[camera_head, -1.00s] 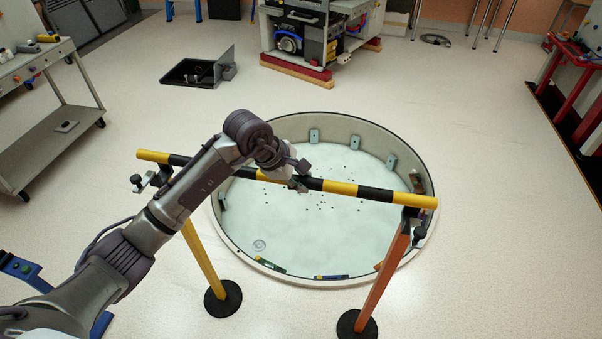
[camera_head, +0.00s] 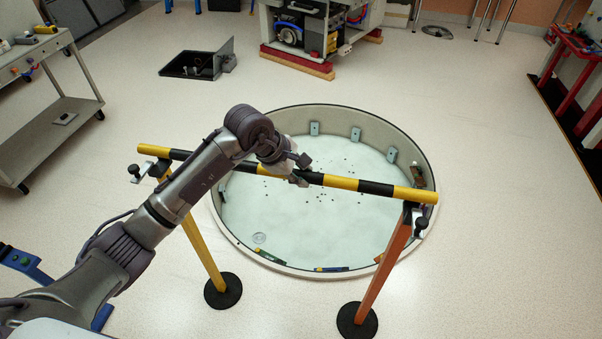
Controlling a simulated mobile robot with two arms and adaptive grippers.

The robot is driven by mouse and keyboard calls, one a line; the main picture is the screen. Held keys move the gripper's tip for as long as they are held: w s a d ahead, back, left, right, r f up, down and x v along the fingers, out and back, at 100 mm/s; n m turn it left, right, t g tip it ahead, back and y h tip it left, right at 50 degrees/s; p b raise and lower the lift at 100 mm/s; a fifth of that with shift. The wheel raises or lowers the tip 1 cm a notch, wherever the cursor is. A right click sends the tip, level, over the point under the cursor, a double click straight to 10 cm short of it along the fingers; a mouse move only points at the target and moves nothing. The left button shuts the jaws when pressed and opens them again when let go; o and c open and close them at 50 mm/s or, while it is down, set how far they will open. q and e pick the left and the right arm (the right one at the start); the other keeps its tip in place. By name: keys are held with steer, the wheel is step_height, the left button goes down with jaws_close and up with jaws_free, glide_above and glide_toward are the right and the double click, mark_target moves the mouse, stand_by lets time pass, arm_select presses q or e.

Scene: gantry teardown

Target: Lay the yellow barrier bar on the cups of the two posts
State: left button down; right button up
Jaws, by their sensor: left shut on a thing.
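The yellow-and-black barrier bar (camera_head: 340,183) spans both posts, running from upper left to lower right. My left gripper (camera_head: 299,177) is shut on it near its middle. The yellow post (camera_head: 205,253) stands upright on a round black base at left. The orange post (camera_head: 383,274) stands likewise at right. The bar's left end crosses above the yellow post's top, and its right end crosses at the orange post's top. The bar and my arm largely hide the cups, so I cannot tell whether the bar touches them. My right gripper is not in view.
A round pit (camera_head: 340,220) with a raised rim lies behind the posts. A grey cart (camera_head: 45,130) stands at left, an open floor hatch (camera_head: 200,65) at the back. A red-legged bench (camera_head: 575,70) is at right. Floor in front is clear.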

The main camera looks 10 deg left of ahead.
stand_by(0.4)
arm_select(q)
steer(key=shift+w+f+b, duration=0.1)
steer(key=shift+f+b, duration=1.75)
steer(key=shift+b, duration=0.1)
steer(key=shift+f+b, duration=0.4)
steer(key=shift+b, duration=0.05)
steer(key=c, duration=0.8)
jaws_free()
steer(key=v, duration=1.2)
